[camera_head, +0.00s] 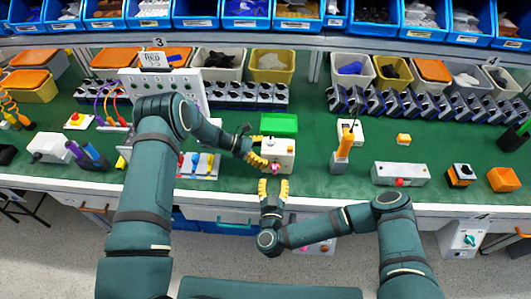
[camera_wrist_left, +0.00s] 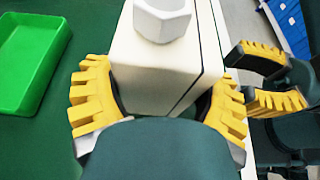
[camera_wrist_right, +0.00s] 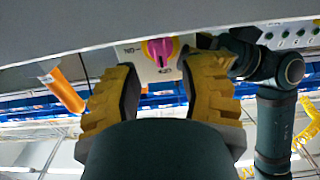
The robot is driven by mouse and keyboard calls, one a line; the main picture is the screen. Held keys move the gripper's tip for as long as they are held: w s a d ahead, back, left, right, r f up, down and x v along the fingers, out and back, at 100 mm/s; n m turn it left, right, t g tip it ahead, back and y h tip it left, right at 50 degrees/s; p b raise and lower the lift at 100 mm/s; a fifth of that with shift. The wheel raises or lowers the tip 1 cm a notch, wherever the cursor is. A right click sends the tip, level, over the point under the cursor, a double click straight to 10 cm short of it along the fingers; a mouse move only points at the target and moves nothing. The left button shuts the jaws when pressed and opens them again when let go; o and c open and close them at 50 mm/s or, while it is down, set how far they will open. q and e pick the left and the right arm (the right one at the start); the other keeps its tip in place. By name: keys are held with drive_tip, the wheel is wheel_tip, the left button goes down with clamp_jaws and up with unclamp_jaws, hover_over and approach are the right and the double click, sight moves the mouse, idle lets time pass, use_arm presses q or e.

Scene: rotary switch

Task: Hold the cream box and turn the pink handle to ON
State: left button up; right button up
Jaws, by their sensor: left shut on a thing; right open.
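The cream box (camera_head: 284,147) stands near the front edge of the green bench, a white knob (camera_wrist_left: 162,20) on its top. My left gripper (camera_head: 264,158) is shut on the box, its yellow fingers on two opposite sides in the left wrist view (camera_wrist_left: 160,100). The pink handle (camera_head: 276,168) is on the box's front face. In the right wrist view the handle (camera_wrist_right: 160,50) stands roughly upright, with small lettering beside it that I cannot read surely. My right gripper (camera_head: 273,186) is open and empty in front of the handle, apart from it, with its fingers on either side.
A green tray (camera_head: 279,124) lies just behind the box. An orange-handled device (camera_head: 345,145) stands to the right, and a board with coloured parts (camera_head: 199,165) lies left. The bench's front edge (camera_head: 330,198) runs close to my right gripper. Bins line the back.

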sight(274, 168)
drive_tip(key=shift+w, duration=1.45)
clamp_jaws()
